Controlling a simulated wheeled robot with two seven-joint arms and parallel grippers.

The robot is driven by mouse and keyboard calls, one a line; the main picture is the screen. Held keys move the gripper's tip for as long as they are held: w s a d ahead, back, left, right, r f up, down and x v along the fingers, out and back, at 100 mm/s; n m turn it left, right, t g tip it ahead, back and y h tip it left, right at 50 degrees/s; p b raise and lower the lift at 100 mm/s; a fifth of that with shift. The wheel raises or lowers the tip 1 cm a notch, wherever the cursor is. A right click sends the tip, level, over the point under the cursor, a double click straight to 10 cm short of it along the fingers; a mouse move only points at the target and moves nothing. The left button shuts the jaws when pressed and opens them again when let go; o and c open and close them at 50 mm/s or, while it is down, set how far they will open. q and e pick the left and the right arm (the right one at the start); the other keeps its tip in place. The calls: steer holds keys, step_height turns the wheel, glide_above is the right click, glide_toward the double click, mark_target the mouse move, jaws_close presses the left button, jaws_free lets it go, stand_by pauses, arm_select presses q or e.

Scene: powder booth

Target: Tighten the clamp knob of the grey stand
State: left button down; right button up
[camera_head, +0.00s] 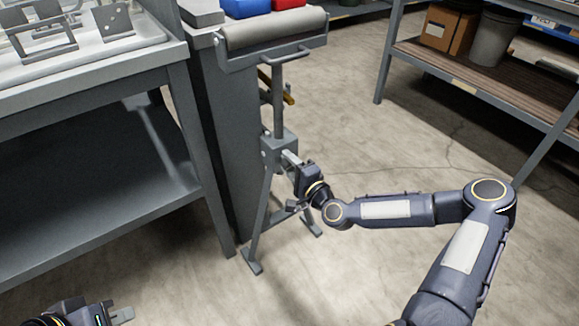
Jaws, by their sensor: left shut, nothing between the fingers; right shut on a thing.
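The grey stand (278,115) is upright on the floor beside a bench, with splayed legs and a wide roller (275,28) on top. Its clamp block (272,147) sits at mid-height, where the legs meet the post. My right gripper (291,158) reaches in from the right against the right side of this block and is shut on the clamp knob there. The knob itself is hidden by the fingers. My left gripper (122,315) is low at the bottom left, shut and empty, well away from the stand.
A grey metal bench (90,72) with bent brackets on top stands at the left. Blue and red items (245,7) lie behind the roller. A shelf rack (475,85) with a cardboard box (440,27) and bucket (493,38) stands at the upper right. Open concrete floor lies between.

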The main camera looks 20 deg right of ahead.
steer(key=shift+m, duration=0.3)
steer(key=o, duration=1)
steer(key=shift+c, duration=0.2)
steer(key=p+v, duration=0.1)
steer(key=v, duration=0.6)
steer(key=shift+s, duration=0.4)
